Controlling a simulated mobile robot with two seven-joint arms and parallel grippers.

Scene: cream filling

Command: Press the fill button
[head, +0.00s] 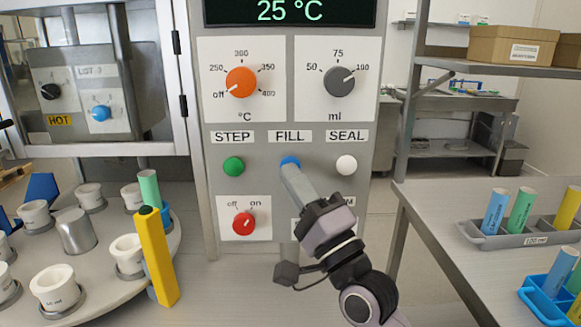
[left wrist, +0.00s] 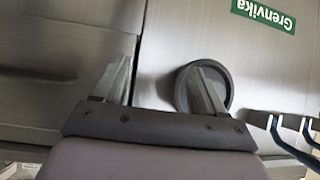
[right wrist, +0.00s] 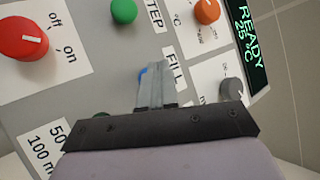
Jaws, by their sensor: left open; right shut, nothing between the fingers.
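The blue fill button (head: 290,160) sits on the grey control panel under the FILL label, between the green STEP button (head: 233,166) and the white SEAL button (head: 346,165). My right gripper (head: 289,170) is shut and empty, its fingertips at the blue button and covering most of it. In the right wrist view the shut fingers (right wrist: 152,75) hide all but a blue edge (right wrist: 142,74) of the button. I cannot tell whether it is pushed in. My left gripper (left wrist: 160,85) is open and empty, away from the panel, before a grey surface with a round dark part.
An orange temperature knob (head: 241,83), a grey ml knob (head: 339,81) and a red on/off knob (head: 244,223) surround the buttons. A round table with white cups (head: 57,288) stands left. A side table with a grey tube tray (head: 521,240) stands right. The display reads 25 °C.

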